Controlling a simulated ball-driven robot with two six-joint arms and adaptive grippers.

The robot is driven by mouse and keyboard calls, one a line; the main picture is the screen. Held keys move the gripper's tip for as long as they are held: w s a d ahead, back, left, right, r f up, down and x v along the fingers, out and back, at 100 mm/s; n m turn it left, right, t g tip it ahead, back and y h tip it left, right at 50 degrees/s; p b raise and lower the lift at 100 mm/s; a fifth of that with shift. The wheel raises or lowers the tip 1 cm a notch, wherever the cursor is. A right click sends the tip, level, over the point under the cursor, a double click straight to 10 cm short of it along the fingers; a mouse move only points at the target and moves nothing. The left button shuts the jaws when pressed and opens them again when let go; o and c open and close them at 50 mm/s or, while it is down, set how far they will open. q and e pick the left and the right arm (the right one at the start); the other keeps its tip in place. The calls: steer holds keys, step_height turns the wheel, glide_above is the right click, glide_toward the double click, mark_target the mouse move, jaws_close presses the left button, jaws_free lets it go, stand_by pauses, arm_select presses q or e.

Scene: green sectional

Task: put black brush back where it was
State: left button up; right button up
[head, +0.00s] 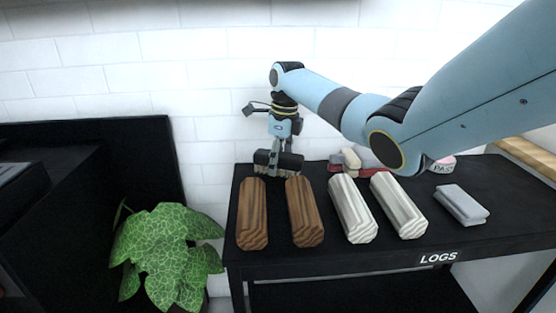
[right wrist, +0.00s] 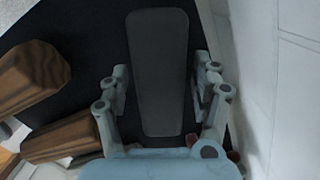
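The black brush (head: 292,160) is at the back left of the black table, behind the two brown logs. My right gripper (head: 279,164) reaches down over it from above. In the right wrist view the dark top of the brush (right wrist: 158,70) lies between the two fingers of my right gripper (right wrist: 164,80). A narrow dark gap shows on each side, so the fingers look open around it. Whether the brush touches the tabletop is hard to tell. My left gripper is not in view.
Two brown logs (head: 253,213) and two whitish logs (head: 352,208) lie on the black table (head: 330,258) marked LOGS. A grey block (head: 461,205) is at right. Red and beige items (head: 350,160) sit behind. A white wall (head: 215,150) stands close behind; a plant (head: 165,250) is at left.

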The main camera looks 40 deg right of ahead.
mark_target(283, 154)
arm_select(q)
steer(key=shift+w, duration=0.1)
arm_select(e)
steer(key=r+p, duration=0.1)
steer(key=r, duration=0.2)
steer(key=r+p, duration=0.1)
steer(key=r, duration=0.3)
steer(key=s+r+p, duration=0.1)
steer(key=r+p, duration=0.1)
steer(key=r, duration=0.2)
steer(key=shift+d, duration=0.3)
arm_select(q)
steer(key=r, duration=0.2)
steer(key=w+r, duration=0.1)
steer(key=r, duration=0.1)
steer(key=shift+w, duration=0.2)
arm_select(e)
steer(key=shift+s+r, duration=0.1)
steer(key=shift+r, duration=0.5)
